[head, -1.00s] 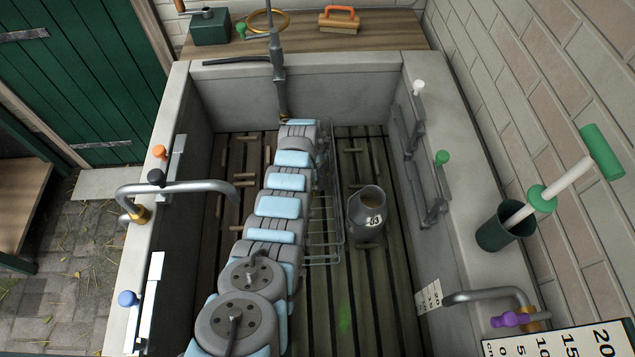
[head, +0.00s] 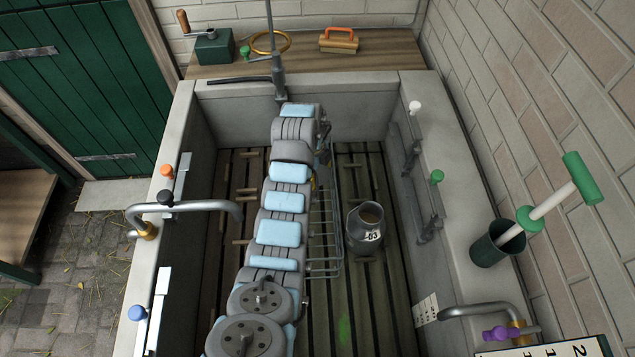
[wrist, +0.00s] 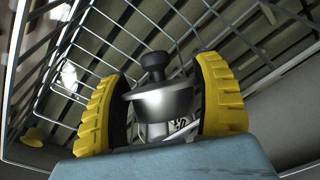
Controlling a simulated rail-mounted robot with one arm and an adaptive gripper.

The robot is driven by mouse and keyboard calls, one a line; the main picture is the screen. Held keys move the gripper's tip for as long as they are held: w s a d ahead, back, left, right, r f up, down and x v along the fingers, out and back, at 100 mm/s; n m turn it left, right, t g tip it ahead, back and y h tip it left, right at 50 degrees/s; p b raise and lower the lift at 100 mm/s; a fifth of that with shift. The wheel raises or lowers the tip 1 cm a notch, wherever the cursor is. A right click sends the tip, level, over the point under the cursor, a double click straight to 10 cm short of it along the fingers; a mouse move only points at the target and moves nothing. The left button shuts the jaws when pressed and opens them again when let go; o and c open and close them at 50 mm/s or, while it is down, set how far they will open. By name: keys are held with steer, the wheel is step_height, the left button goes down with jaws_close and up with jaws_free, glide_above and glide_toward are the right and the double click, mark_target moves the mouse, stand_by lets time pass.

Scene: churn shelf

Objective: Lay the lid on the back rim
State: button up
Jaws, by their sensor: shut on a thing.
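In the wrist view my gripper (wrist: 161,82) has its two yellow ribbed fingers on either side of a metal lid (wrist: 166,104) with a black knob. It is shut on the lid. In the head view my arm hides the gripper and lid. The arm's far end overlaps the back wall of the stone trough, below its back rim (head: 350,83). A grey churn (head: 364,236) marked 03 stands open and upright on the slatted floor, right of my arm.
A wire rack (head: 325,240) stands beside my arm, and its bars (wrist: 235,22) show behind the lid. A grey post (head: 277,70) rises at the back rim. Taps and knobs line both side rims. The back rim right of the post looks clear.

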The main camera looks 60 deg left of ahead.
step_height(320, 180, up, 14)
steer(key=p, duration=0.9)
steer(key=shift+f+p, duration=0.15)
steer(key=shift+p, duration=0.25)
